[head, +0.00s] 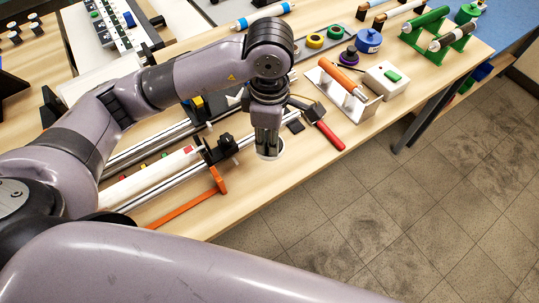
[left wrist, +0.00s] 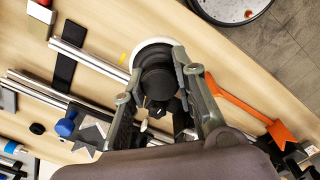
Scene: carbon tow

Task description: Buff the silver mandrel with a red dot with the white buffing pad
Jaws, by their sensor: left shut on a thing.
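My left gripper (head: 268,138) is shut on the white buffing pad (head: 269,154), pointing down near the table's front edge. In the left wrist view, the pad (left wrist: 152,42) shows as a pale disc with a black grip between the fingers of my gripper (left wrist: 160,95). A pale cylinder (head: 150,180) with a red patch (head: 188,149) lies to the left of the gripper. A silver rod (head: 190,175) runs along its front side, and another (head: 160,142) lies behind it. The pad's underside is hidden. My right gripper is not in view.
An orange clamp-like tool (head: 218,180) lies along the front edge. A red-handled hammer (head: 327,134) lies right of the gripper. Farther right stand an orange roller on a stand (head: 342,80), a white box with a green button (head: 385,80) and a green rack (head: 430,35).

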